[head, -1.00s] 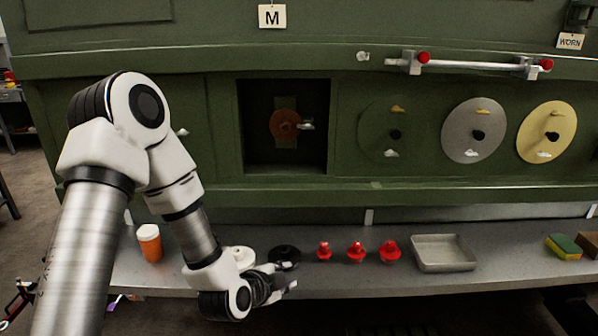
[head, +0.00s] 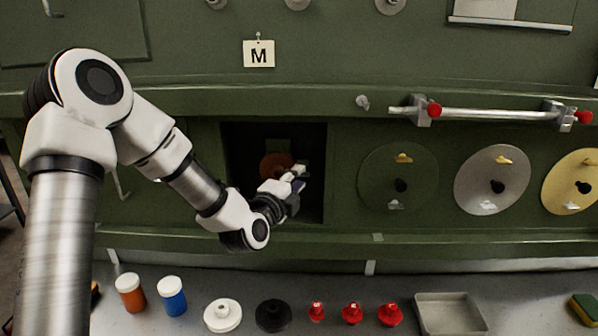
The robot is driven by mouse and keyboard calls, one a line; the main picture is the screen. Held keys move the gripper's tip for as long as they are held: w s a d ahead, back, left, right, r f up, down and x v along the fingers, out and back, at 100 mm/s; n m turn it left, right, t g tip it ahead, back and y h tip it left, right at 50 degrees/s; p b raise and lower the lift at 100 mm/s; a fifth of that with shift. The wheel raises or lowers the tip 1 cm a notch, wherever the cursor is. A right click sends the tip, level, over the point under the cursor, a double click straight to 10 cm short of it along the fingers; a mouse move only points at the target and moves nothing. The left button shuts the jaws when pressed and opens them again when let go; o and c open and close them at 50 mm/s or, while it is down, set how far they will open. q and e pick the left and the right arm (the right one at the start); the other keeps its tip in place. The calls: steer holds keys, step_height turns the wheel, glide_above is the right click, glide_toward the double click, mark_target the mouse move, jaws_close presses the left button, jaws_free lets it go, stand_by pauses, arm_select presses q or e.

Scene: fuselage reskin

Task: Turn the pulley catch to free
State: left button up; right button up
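A rusty brown round pulley (head: 272,164) sits inside the dark square recess (head: 314,205) in the green panel. My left gripper (head: 297,181) is at the mouth of the recess, in front of the pulley's lower right. It covers part of the pulley and the place of the pale catch at its right side. A small pale piece shows at the fingertips, and I cannot tell whether it is the catch or a finger. Whether the fingers are open or shut on it is too small to tell. My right gripper is not in view.
Right of the recess are a green disc (head: 375,172), a grey disc (head: 490,165) and a yellow disc (head: 577,165). A silver bar (head: 490,113) runs above them. The shelf below holds jars, a white spool (head: 222,319), a black spool (head: 273,318), red knobs and a metal tray (head: 450,299).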

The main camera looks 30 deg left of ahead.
arm_select(q)
steer(key=shift+w+a+f, duration=0.15)
steer(key=shift+w+f, duration=0.05)
steer(key=shift+w, duration=0.35)
steer(key=shift+w+a+f, duration=0.1)
steer(key=shift+w+f, duration=0.1)
steer(key=shift+w, duration=0.35)
steer(key=shift+s+r, duration=0.15)
steer(key=shift+s, duration=0.1)
steer(key=shift+c, duration=0.3)
steer(key=shift+s+d+r, duration=0.1)
steer(key=shift+s+r, duration=0.05)
steer(key=shift+s, duration=0.05)
jaws_close()
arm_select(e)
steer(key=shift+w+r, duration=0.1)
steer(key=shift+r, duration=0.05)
arm_select(q)
steer(key=shift+w+d+f+n+t+y+b, duration=0.2)
steer(key=shift+n+y+b, duration=1.25)
steer(key=shift+n+b, duration=2.4)
steer(key=shift+d+f+n+t+y+b, duration=0.1)
steer(key=shift+n+t+y+b, duration=0.25)
steer(key=shift+n+y+b, duration=2.3)
steer(key=shift+w+d+f+n+t+y+b, duration=0.1)
steer(key=shift+n+t+y+b, duration=0.2)
steer(key=shift+n+b, duration=4.65)
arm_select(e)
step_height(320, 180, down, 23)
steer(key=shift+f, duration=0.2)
